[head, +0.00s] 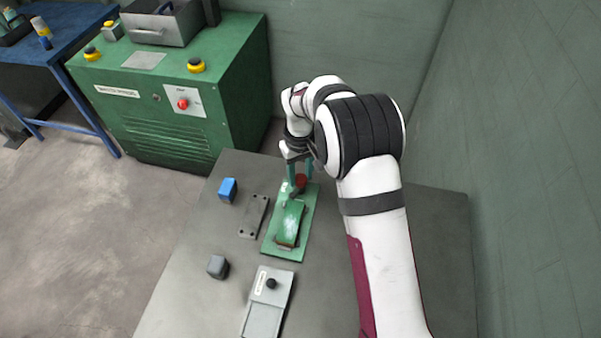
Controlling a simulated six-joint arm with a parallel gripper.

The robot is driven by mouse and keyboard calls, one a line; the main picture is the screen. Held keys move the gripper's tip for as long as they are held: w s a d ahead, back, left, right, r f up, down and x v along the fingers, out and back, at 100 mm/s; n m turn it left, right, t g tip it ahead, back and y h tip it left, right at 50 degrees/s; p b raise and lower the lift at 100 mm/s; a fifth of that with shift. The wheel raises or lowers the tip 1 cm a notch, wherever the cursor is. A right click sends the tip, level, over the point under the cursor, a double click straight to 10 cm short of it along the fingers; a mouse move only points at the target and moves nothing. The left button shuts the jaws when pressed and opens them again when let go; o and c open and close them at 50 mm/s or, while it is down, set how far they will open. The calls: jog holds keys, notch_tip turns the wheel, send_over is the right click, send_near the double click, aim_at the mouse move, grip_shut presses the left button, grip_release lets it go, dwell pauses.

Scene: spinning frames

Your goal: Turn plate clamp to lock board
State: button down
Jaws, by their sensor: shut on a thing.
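The green base plate (276,251) lies on the dark grey table, right of its left edge. A smaller green board (290,222) with pale worn patches and a brownish lower edge sits on it. A round dark red piece, seemingly the clamp knob (300,181), stands at the plate's far end. My gripper (299,184) points down there, with its teal fingers either side of the red piece, shut on it. The fingertips and the clamp's lower part are too small to make out.
Left of the plate lie a blue block (227,190), a dark grey bar with holes (254,216) and a grey block (218,267). A light grey box with a black knob (268,291) lies in front. A green cabinet (170,135) stands behind.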

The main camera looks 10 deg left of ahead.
aim_at(300, 177)
jog(key=shift+n, duration=1.7)
jog(key=shift+c, duration=2.3)
grip_release()
notch_tip(300, 177, up, 16)
jog(key=shift+f, duration=0.1)
